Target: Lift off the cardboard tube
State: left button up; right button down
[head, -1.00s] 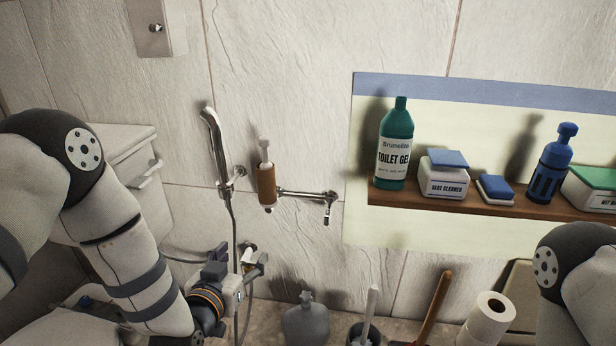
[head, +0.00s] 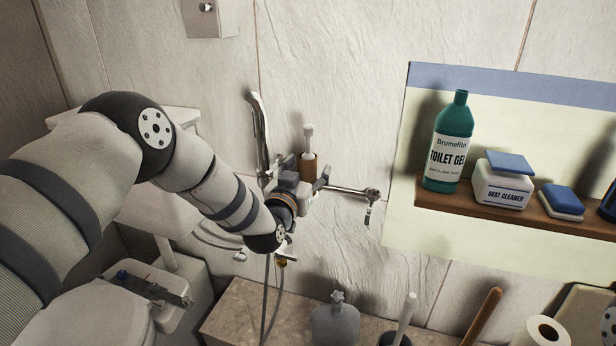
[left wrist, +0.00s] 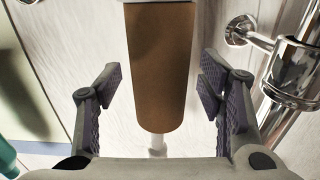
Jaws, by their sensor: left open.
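The brown cardboard tube (head: 308,164) stands upright on a holder at the wall, with a pale post tip (head: 308,131) sticking out above it. My left gripper (head: 308,178) is at the tube and covers its lower part in the head view. In the left wrist view the tube (left wrist: 160,65) lies between the two spread fingers of the left gripper (left wrist: 159,82). Gaps show on both sides, so the fingers do not touch it there. My right gripper is out of view.
A metal wall arm (head: 345,190) reaches right from beside the tube. A shower handset (head: 260,135) hangs close on the left. A shelf (head: 500,215) to the right carries a green bottle (head: 449,150), a seat cleaner box (head: 502,186) and a blue sponge (head: 564,199).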

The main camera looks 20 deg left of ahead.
pick_arm(q)
jog(key=shift+r, duration=0.15)
jog(key=c, duration=0.9)
jog(key=shift+o, duration=0.2)
